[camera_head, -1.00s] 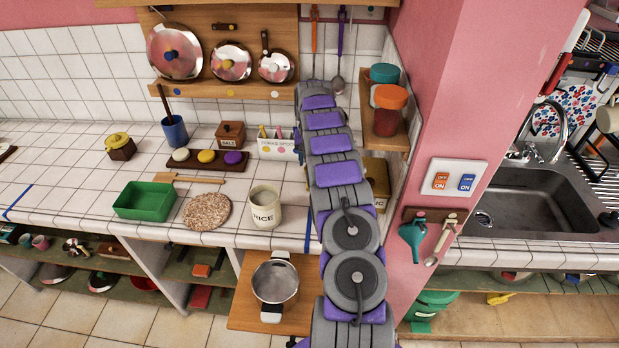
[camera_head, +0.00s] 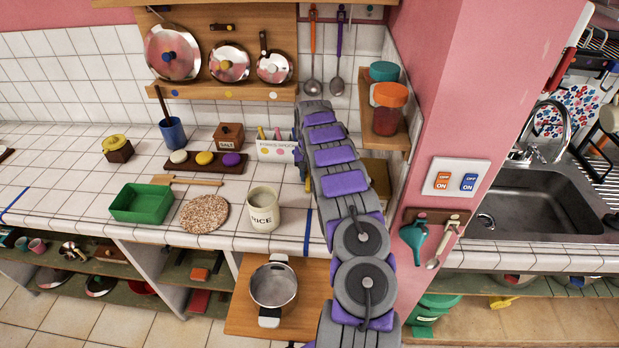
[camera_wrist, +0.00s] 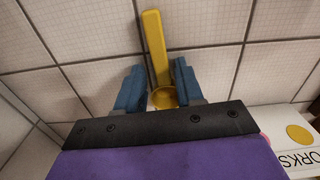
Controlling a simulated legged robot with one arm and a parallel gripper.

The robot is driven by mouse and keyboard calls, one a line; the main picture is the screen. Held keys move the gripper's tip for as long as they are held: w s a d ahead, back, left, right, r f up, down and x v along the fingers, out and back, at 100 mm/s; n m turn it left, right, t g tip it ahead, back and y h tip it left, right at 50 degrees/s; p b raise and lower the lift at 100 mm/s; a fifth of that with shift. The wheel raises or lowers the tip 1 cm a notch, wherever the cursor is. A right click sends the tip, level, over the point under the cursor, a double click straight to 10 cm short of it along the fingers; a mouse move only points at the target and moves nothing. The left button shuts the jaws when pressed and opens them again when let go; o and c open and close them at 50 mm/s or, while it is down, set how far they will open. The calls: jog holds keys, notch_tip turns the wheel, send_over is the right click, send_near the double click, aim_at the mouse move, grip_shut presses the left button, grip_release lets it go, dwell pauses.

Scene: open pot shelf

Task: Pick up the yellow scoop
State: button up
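The yellow scoop (camera_wrist: 154,48) shows in the wrist view, with its long handle running up across white tiles. Its round bowl (camera_wrist: 163,98) lies between the two blue fingers of my gripper (camera_wrist: 158,82). The fingers stand apart on either side of the scoop, with a gap visible around the lower handle. The bowl's lower edge is partly hidden by the dark gripper bar. In the head view my arm hides most of this spot, and the scoop cannot be made out clearly there.
The forks and spoons box (camera_head: 276,150) stands left of my arm; its edge shows close by in the wrist view (camera_wrist: 297,158). The rice jar (camera_head: 263,212) stands near the counter front. A pink pillar (camera_head: 445,110) and a jar shelf (camera_head: 384,132) bound the right side.

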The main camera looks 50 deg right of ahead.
aim_at(309, 180)
jog(key=shift+a+r, duration=0.2)
jog(key=shift+a, duration=0.3)
jog(key=c, duration=0.5)
jog(key=shift+c, duration=0.4)
jog(key=shift+d+f, duration=0.1)
jog(key=shift+d, duration=0.25)
grip_shut()
jog(key=shift+a, duration=0.1)
jog(key=shift+r, duration=0.35)
notch_tip(309, 180, up, 3)
jog(key=shift+r+p, duration=0.15)
jog(key=shift+p, duration=0.5)
jog(key=shift+s+a, duration=0.45)
jog(key=shift+s, duration=0.25)
jog(key=s+a, duration=0.2)
jog(key=s, duration=0.2)
jog(key=s+a+p, duration=0.1)
jog(key=s+a, duration=0.2)
jog(key=s, duration=0.1)
jog(key=s+a+r+p, duration=0.1)
jog(key=s+a, duration=0.1)
jog(key=s, duration=0.2)
jog(key=shift+a, duration=0.25)
